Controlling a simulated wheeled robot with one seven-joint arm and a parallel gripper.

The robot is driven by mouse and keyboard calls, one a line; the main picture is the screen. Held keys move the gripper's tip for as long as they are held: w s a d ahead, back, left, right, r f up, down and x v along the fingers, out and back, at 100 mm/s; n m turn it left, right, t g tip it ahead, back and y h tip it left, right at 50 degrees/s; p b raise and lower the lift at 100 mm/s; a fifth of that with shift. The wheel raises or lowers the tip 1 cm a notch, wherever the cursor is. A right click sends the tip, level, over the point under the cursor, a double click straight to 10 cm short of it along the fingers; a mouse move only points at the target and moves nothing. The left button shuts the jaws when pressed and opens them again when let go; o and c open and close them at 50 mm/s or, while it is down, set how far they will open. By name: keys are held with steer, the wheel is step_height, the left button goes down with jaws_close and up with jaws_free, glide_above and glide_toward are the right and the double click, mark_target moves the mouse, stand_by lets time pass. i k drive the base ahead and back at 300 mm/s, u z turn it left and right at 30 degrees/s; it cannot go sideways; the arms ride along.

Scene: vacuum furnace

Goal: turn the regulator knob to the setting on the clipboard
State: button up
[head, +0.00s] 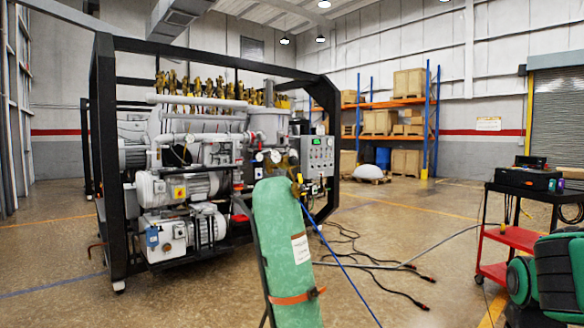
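A green gas cylinder (283,245) stands in the front middle, slightly tilted, with an orange strap around its lower part. A regulator with round gauges (267,157) appears at the cylinder's top, against the furnace equipment behind it. Its knob is too small to pick out, and its setting cannot be read. No clipboard can be made out; a white label with unreadable text (300,249) is on the cylinder. Green and black parts at the lower right look like my arm. My gripper is not in view.
The framed vacuum furnace (185,190) fills the left. A blue hose (340,262) runs from the cylinder, and dark cables (375,262) lie on the floor. A red and black cart (510,236) stands right. Floor between cylinder and cart is otherwise open. Shelving (390,105) stands behind.

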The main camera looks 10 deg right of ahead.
mark_target(292, 159)
steer(key=k, duration=1.1)
steer(key=z, duration=0.35)
steer(key=i, duration=0.65)
steer(key=z, duration=0.4)
steer(key=i, duration=1.65)
steer(key=u, duration=0.55)
